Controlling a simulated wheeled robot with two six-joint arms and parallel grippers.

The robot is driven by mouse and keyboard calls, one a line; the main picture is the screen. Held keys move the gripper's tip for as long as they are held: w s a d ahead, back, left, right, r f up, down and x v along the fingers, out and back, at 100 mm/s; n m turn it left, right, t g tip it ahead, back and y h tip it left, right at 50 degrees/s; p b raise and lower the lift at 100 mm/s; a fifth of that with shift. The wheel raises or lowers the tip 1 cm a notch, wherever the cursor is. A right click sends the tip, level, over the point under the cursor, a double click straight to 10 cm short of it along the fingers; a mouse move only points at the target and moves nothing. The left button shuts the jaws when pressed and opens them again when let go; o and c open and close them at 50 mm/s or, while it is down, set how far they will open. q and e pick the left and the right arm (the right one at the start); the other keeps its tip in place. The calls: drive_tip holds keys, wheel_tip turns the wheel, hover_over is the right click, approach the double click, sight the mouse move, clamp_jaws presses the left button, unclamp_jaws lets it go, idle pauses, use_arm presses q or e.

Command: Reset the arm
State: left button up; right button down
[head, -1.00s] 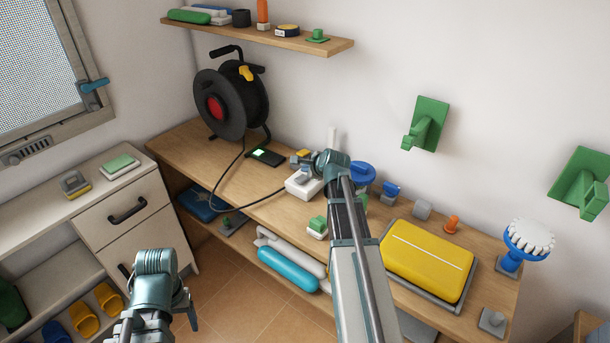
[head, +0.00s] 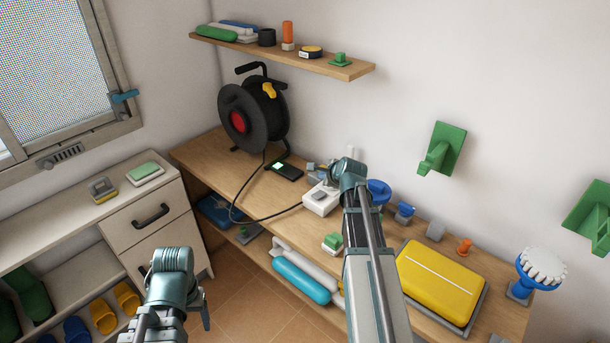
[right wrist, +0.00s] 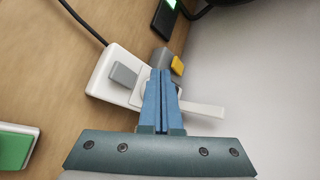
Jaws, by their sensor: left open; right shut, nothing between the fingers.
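My right gripper (right wrist: 163,75) is shut and empty. In the right wrist view its blue fingertips overlap the white socket box (right wrist: 110,83), which has a grey switch; I cannot tell if they touch it. In the head view my right arm reaches over the wooden bench to this box (head: 321,200). A grey block with a yellow part (right wrist: 177,65) shows just beyond the fingertips. My left gripper (head: 204,308) is low at the front left, over the floor, pointing down and open. Part of it is hidden by its own wrist.
A black cable runs from the box to the cable reel (head: 253,115). A black device with a green screen (head: 286,171) lies between them. A yellow case (head: 440,283) is on the right of the bench. A drawer cabinet (head: 133,195) stands left. Green brackets (head: 441,148) are on the wall.

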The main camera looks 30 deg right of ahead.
drive_tip(key=s+a+f+n+g+y+p, duration=0.1)
drive_tip(key=s+a+f+n+g, duration=0.15)
drive_tip(key=a+n, duration=0.45)
drive_tip(key=s+a+f+n+g+y, duration=0.1)
drive_tip(key=s+a+n, duration=0.25)
drive_tip(key=a, duration=0.65)
drive_tip(key=s+a+f+n+g+p, duration=0.15)
drive_tip(key=s+a+n, duration=0.3)
drive_tip(key=a, duration=0.45)
drive_tip(key=s+a+n+g+h, duration=0.1)
drive_tip(key=s+a+n+g, duration=0.1)
drive_tip(key=s+a+n, duration=0.3)
drive_tip(key=s+a+n+g+h, duration=0.1)
drive_tip(key=s+a+n+g, duration=0.2)
drive_tip(key=s+a+n, duration=0.3)
drive_tip(key=s+n, duration=0.3)
drive_tip(key=s, duration=0.1)
drive_tip(key=shift+s+f+g, duration=0.2)
drive_tip(key=shift+s+g, duration=0.1)
